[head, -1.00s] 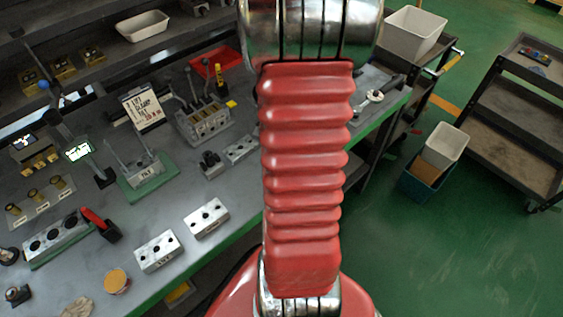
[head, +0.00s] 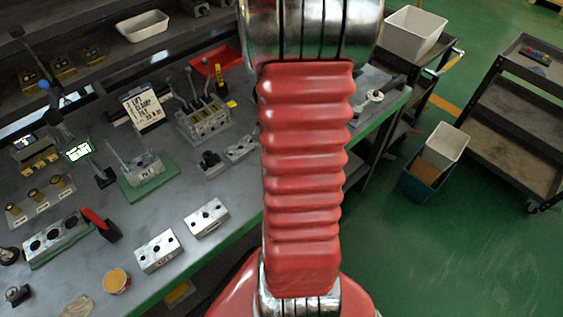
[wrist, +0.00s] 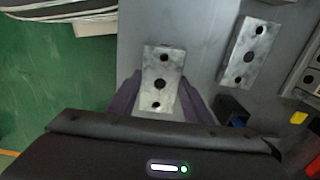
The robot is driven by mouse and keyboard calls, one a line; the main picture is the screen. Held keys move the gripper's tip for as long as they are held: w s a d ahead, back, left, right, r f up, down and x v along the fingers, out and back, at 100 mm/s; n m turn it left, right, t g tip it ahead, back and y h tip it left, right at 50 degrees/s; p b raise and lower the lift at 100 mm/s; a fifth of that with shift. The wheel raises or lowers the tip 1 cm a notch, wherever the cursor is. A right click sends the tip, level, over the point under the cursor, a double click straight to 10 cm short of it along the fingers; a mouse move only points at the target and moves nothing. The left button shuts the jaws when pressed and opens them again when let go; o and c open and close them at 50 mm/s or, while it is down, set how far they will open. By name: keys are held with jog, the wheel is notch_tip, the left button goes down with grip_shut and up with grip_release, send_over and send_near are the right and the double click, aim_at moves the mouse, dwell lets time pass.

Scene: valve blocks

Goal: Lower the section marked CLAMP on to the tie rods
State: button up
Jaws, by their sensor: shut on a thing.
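In the wrist view my gripper (wrist: 160,95) is shut on a pale metal section (wrist: 163,66) with dark holes, one purple finger on each side. I cannot read a mark on it, nor tell whether it hangs above the bench or touches it. In the head view my gripper and this section are out of sight. The tie rods (head: 116,153) stand upright from a base on a green mat (head: 150,191), with a metal section (head: 146,169) around their lower part. A card (head: 142,108) with handwritten lines stands behind.
Two holed metal blocks (head: 158,250) (head: 206,217) lie near the bench's front edge. A valve bank with levers (head: 205,120) stands behind a small black part (head: 210,160). Another holed block (wrist: 245,52) lies right of the held section. An orange-topped tub (head: 116,281) stands at front left.

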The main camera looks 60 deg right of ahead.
jog(key=shift+c, duration=0.8)
jog(key=shift+r, duration=0.15)
notch_tip(320, 180, up, 10)
dwell(0.5)
